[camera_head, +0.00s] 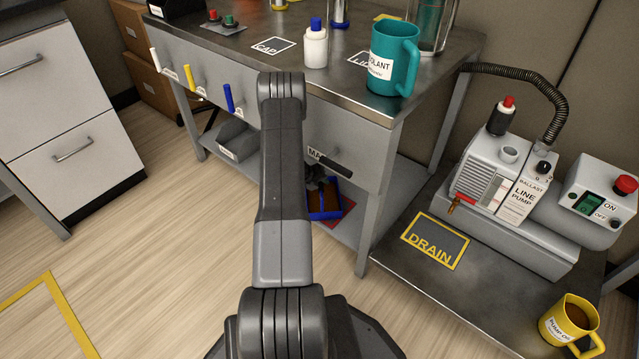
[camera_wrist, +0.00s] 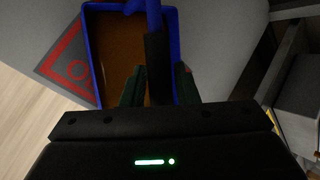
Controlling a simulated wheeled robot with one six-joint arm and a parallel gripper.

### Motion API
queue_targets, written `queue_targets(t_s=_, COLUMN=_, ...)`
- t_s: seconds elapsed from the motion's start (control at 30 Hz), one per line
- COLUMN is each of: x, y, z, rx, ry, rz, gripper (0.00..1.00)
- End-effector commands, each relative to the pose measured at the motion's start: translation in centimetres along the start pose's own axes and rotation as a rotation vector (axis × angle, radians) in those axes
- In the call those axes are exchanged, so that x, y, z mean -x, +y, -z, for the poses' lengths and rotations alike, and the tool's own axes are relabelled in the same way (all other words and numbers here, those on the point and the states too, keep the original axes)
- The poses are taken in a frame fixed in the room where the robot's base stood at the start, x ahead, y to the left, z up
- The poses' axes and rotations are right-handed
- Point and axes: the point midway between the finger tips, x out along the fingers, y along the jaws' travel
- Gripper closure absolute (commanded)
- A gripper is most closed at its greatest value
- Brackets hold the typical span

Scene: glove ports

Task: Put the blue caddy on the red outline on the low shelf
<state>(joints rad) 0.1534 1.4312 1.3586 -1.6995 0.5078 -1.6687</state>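The blue caddy (camera_head: 326,214) is an open blue tray with a brown inside, at the low shelf under the workbench. In the wrist view its blue wall (camera_wrist: 97,55) and its raised handle with a dark grip (camera_wrist: 157,60) show. My gripper (camera_wrist: 158,88) has its fingers on both sides of this grip, closed against it. In the head view my gripper (camera_head: 316,180) is partly hidden under the bench edge. The red outline (camera_wrist: 52,62) lies left of the caddy in the wrist view, partly covered by it. A red edge (camera_head: 347,211) shows right of the caddy in the head view. I cannot tell whether the caddy touches the shelf.
The workbench top (camera_head: 335,85) overhangs the low shelf, and a bench leg (camera_head: 370,225) stands right of the caddy. A grey bin (camera_head: 238,142) is on the shelf at left. A teal mug (camera_head: 393,60) stands above. The pump platform (camera_head: 410,275) is at right.

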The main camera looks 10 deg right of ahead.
Motion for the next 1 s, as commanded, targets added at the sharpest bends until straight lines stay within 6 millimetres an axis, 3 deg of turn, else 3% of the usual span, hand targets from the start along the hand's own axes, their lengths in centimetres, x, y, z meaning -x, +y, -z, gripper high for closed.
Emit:
queue_targets(t_s=0.07, x=0.0, y=0.0, z=0.0, rx=0.000, ry=0.000, rz=0.000, gripper=0.58)
queue_targets(t_s=0.4, x=0.2, y=-0.2, z=-0.1, rx=0.000, ry=0.000, rz=0.000, gripper=0.58)
queue_targets(t_s=0.63, x=4.0, y=-0.1, z=-0.1, rx=0.003, ry=-0.001, rz=-0.001, gripper=0.58)
queue_targets(t_s=1.0, x=8.8, y=6.2, z=3.4, rx=0.004, ry=0.000, rz=-0.001, gripper=0.58)
